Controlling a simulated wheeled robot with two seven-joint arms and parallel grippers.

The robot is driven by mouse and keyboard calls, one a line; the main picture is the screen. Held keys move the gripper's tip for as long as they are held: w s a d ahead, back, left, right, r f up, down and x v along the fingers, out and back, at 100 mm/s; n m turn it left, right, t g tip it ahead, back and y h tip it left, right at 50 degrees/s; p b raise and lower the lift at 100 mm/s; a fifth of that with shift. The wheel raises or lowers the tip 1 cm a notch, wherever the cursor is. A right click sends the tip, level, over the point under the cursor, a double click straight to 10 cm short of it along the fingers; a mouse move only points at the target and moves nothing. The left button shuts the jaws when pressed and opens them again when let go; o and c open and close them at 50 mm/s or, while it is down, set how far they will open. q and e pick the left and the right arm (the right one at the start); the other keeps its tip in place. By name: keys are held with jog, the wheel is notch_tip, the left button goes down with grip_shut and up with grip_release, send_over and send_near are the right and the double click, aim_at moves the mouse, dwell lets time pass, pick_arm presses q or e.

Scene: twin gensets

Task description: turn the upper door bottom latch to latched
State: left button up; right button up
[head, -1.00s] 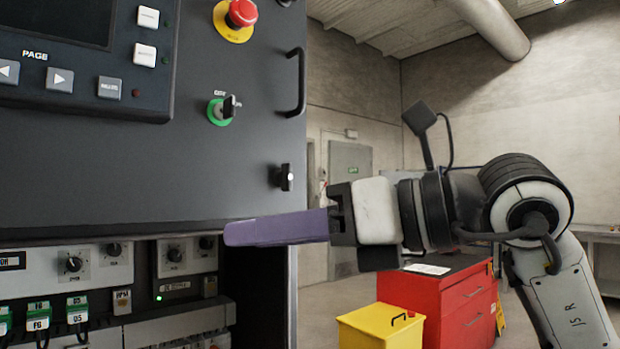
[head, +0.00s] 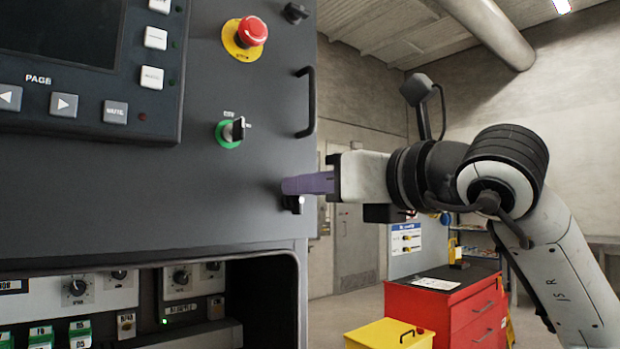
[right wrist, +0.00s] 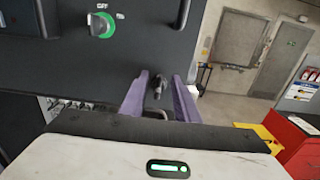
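The upper door (head: 200,190) is a dark panel, closed above the lower bay. Its bottom latch (head: 296,204) is a small dark knob near the lower right corner, partly hidden behind my right gripper (head: 290,186). In the right wrist view the latch (right wrist: 158,84) lies between the two purple fingers of the right gripper (right wrist: 158,98). The fingers are apart, one on each side of it, with no clear contact. I cannot tell exactly how the latch is turned. My left gripper is not in view.
A black door handle (head: 309,102), a top latch (head: 296,13), a key switch (head: 231,131) and a red emergency stop (head: 252,31) stick out from the door. A red cabinet (head: 440,308) and a yellow box (head: 388,334) stand on the floor to the right.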

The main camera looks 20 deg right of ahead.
jog(key=shift+w+a, duration=0.1)
jog(key=shift+w, duration=0.25)
grip_shut()
jog(key=shift+f, duration=0.1)
